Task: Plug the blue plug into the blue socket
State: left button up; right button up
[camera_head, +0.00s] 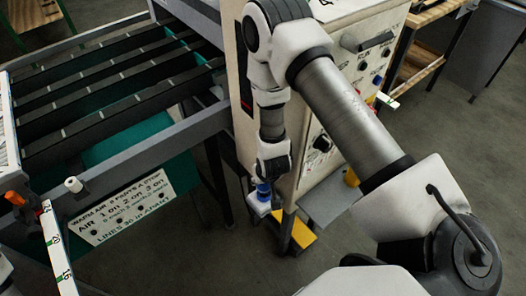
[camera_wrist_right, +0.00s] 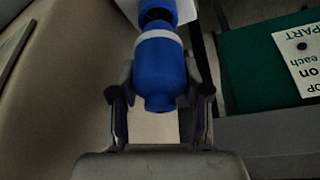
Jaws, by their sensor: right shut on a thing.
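My right gripper (camera_head: 265,182) hangs beside the cream machine cabinet, low in the head view. In the right wrist view it (camera_wrist_right: 160,98) is shut on the blue plug (camera_wrist_right: 160,72), which has a white ring near its far end. My left gripper is out of view.
The cream cabinet (camera_head: 313,150) stands right behind my right gripper. A grey rack frame (camera_head: 150,150) with a white lettered sign (camera_head: 125,207) is to the left. A small light plate (camera_head: 257,207) sits just below the plug. A yellow step (camera_head: 300,236) is on the floor.

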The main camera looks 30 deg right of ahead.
aim_at(263, 185)
jog(key=shift+f, duration=0.1)
jog(key=shift+f+b, duration=0.35)
jog(key=shift+f+b, duration=1.1)
jog(key=shift+f, duration=0.35)
jog(key=o, duration=1.3)
jog(key=v, duration=1.2)
